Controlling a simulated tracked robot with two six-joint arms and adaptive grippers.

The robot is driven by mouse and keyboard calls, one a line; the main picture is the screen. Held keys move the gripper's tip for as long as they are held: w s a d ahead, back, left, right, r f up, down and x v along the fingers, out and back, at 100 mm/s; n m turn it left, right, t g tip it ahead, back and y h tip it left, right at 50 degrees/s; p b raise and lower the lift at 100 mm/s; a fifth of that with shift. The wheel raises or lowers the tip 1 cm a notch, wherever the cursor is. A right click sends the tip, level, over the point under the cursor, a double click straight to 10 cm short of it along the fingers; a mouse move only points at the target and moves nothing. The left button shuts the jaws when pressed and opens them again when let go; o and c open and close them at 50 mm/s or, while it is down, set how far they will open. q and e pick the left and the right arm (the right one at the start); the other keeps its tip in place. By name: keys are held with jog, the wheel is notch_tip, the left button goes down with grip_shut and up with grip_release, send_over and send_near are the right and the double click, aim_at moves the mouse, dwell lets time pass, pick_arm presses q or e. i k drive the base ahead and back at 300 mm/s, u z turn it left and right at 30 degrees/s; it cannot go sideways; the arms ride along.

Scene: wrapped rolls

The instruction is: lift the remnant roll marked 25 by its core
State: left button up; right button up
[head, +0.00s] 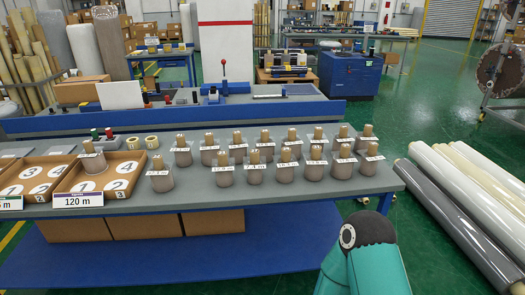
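Several short grey wrapped rolls with tan cores standing up out of them are on the grey table (215,208), in two rough rows, such as a front roll (285,173) and a roll at the right end (368,165). Each has a small white tag. The tags are too small to read surely, so I cannot tell which roll is marked 25. One more roll (93,163) stands in a cardboard tray (128,190) at the left, labelled 120 m. Neither gripper shows. A teal and black part of my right arm rises at the bottom right, apart from the rolls.
The tray has numbered white circles; another tray (33,188) is beside it. A blue machine bench (220,112) runs behind the rolls. Two tape rolls (142,142) lie at the back left. Long wrapped rolls (460,215) lie on the green floor at the right. The table's front strip is mostly clear.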

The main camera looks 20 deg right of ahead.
aim_at(237, 146)
jog(key=z, duration=0.1)
jog(key=i, duration=1)
jog(key=u, duration=0.1)
